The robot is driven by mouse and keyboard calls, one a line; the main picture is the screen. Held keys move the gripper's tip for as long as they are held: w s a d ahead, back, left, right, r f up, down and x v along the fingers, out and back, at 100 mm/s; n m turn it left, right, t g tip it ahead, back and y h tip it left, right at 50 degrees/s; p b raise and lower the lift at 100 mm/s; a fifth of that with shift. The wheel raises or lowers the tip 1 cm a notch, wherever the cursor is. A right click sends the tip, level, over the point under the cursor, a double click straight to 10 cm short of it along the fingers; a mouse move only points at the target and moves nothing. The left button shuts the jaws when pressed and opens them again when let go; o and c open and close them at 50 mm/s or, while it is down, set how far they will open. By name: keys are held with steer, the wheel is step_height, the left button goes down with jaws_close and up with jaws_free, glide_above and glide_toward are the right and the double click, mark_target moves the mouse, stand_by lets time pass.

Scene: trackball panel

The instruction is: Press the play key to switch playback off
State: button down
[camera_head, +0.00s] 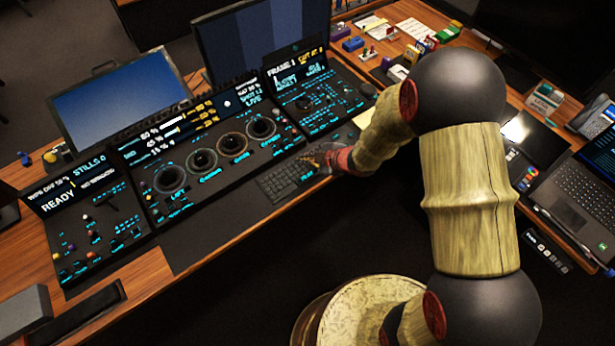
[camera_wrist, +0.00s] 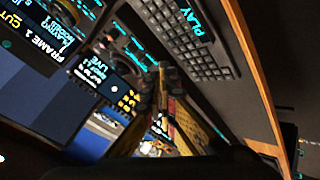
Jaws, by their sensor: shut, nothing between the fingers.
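The cyan word PLAY (camera_wrist: 194,17) is readable by the dark keyboard at the top of the wrist view. In the head view, the keyboard (camera_head: 278,185) lies at the front of the console, and a small cyan mark shows beside my gripper (camera_head: 322,160). I cannot make out the play key's own edges or its height. My gripper (camera_wrist: 156,82) is shut and empty, and its fingers stand over the console, apart from the PLAY word in the wrist view. The FRAME 1 display (camera_head: 292,68) is lit, but its small text is hard to read.
The console panel (camera_head: 212,150) carries several round trackballs close to the keyboard. A control panel with a READY display (camera_head: 65,197) is at the left. A laptop (camera_head: 575,190) and small items crowd the right desk. Monitors stand behind the console.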

mark_target(306, 178)
step_height(306, 178, down, 8)
steer(key=b, duration=0.6)
steer(key=shift+r, duration=0.25)
stand_by(0.9)
steer(key=shift+f, duration=0.4)
steer(key=shift+f+b, duration=0.5)
steer(key=shift+b, duration=0.05)
stand_by(0.7)
steer(key=shift+r, duration=0.1)
steer(key=shift+r+p, duration=0.85)
steer(key=shift+r, duration=0.1)
step_height(306, 178, up, 5)
steer(key=p, duration=0.4)
